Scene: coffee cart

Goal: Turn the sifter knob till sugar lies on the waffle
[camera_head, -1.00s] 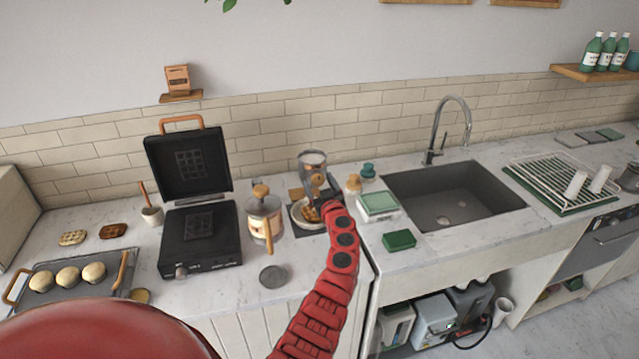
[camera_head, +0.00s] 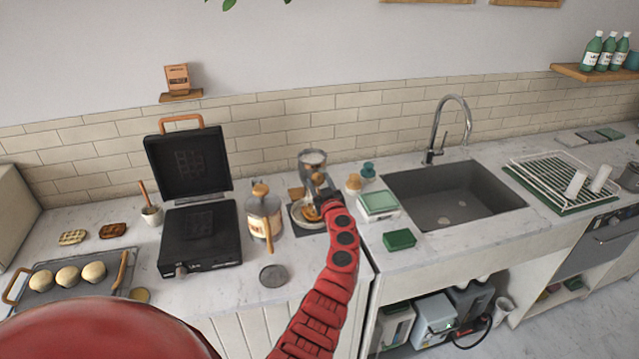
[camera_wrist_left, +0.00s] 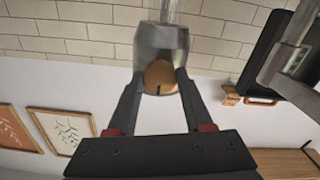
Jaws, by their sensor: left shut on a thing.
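The sifter (camera_head: 312,160) is a clear and grey metal container standing upright above a plate (camera_head: 297,219) on the counter. The golden waffle (camera_head: 312,213) lies on that plate, partly hidden by my left gripper. I cannot make out sugar on it. In the left wrist view the sifter's metal body (camera_wrist_left: 160,42) carries a round wooden knob (camera_wrist_left: 160,74) with a dark slot. My left gripper (camera_head: 321,184) is at the sifter's front, shut on the knob, with a finger on each side of it. My right gripper is not in view.
A glass jar with a wooden lid (camera_head: 264,215) and an open black waffle iron (camera_head: 199,236) stand left of the sifter.

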